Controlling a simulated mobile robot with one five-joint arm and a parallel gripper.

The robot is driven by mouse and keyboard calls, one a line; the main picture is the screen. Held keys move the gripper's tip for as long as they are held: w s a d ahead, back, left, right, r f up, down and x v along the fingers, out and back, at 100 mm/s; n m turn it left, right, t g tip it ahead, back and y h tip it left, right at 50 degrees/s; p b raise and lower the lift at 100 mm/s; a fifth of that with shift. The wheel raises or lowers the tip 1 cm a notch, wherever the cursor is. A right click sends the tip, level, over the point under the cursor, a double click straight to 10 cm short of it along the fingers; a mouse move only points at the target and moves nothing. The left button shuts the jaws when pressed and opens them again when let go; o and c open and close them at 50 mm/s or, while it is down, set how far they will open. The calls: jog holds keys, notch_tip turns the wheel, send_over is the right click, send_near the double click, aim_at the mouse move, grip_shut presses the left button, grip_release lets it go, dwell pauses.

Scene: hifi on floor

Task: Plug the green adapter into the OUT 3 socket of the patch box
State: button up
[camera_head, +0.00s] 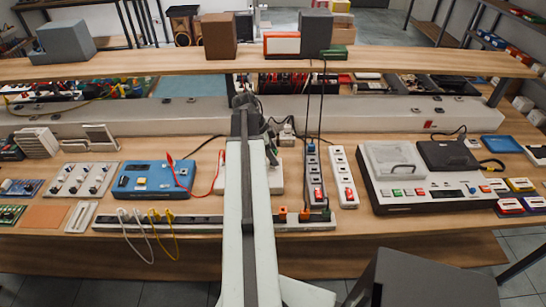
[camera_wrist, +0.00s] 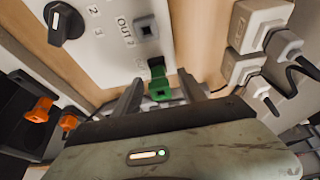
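In the wrist view, the green adapter (camera_wrist: 158,82) is between the two fingers of my gripper (camera_wrist: 162,93). A narrow gap shows on each side of it, so the fingers look open around it. In the head view my arm covers most of the white box (camera_head: 277,176).
In the wrist view, white plugs with dark cables (camera_wrist: 262,62) are at right, orange plugs (camera_wrist: 40,109) at left, and a black knob (camera_wrist: 62,22) at upper left. In the head view, a power strip (camera_head: 314,175) and a grey device (camera_head: 420,180) stand right of my arm.

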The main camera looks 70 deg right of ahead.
jog(key=shift+r, duration=0.1)
jog(key=s+p+v, duration=0.1)
jog(key=p+v, duration=1.1)
jog(key=shift+s+d+r, duration=0.25)
jog(key=shift+s+r, duration=0.05)
jog(key=shift+r, duration=0.15)
